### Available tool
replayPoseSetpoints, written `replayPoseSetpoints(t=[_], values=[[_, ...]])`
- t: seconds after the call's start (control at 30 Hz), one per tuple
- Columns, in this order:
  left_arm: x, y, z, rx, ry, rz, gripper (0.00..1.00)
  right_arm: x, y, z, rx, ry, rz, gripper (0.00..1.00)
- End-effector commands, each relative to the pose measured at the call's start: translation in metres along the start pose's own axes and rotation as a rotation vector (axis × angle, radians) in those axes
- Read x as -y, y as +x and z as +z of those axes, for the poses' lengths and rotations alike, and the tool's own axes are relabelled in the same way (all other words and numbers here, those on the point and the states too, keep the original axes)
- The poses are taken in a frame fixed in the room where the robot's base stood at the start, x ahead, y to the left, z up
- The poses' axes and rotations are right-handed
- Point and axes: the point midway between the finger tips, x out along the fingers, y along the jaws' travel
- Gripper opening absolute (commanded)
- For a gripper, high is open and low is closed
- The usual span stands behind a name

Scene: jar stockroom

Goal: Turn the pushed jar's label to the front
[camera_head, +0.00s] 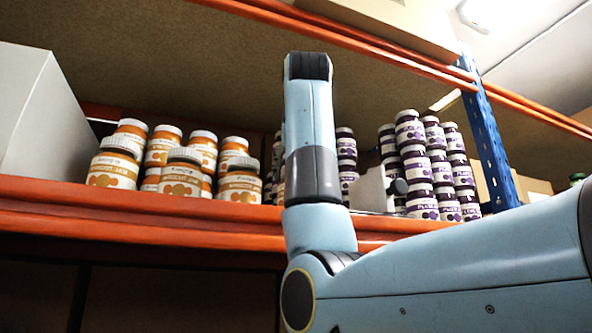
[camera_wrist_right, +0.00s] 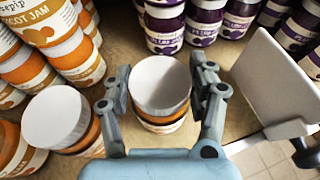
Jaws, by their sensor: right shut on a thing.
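In the right wrist view an orange jar with a white lid (camera_wrist_right: 160,84) stands upright on the shelf between the fingers of my right gripper (camera_wrist_right: 163,92). The gripper is shut on this jar from both sides. A strip of white label shows low on its near side, but I cannot tell which way the label's front faces. In the head view my right arm rises in front of the shelf and hides the gripper and most of this jar. My left gripper is in neither view.
Apricot jam jars (camera_head: 182,172) stand stacked on the left, one (camera_wrist_right: 57,118) close beside the gripper. Purple plum jars (camera_head: 418,165) are stacked on the right and behind (camera_wrist_right: 207,18). A pale upright panel (camera_wrist_right: 280,82) stands to the right. An orange beam (camera_head: 150,215) edges the shelf.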

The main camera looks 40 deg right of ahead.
Motion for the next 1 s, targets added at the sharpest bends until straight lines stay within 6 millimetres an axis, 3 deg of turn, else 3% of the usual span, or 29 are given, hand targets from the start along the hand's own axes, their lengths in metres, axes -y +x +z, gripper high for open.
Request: replayPoseSetpoints(t=[0.4, 0.43, 0.6, 0.87, 1.0], values=[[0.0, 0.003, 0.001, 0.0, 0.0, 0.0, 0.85, 0.0, 0.001, -0.003, 0.0, 0.001, 0.0, 0.0], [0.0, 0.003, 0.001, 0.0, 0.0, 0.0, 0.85, 0.0, 0.001, -0.003, 0.0, 0.001, 0.0, 0.61], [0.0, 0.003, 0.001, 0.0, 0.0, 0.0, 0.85, 0.0, 0.001, -0.003, 0.0, 0.001, 0.0, 0.84], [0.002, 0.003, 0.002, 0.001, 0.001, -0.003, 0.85, 0.0, 0.002, -0.004, -0.004, -0.001, -0.001, 0.85], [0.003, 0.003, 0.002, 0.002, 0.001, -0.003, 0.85, 0.0, -0.002, 0.006, -0.001, 0.001, 0.0, 0.85]])
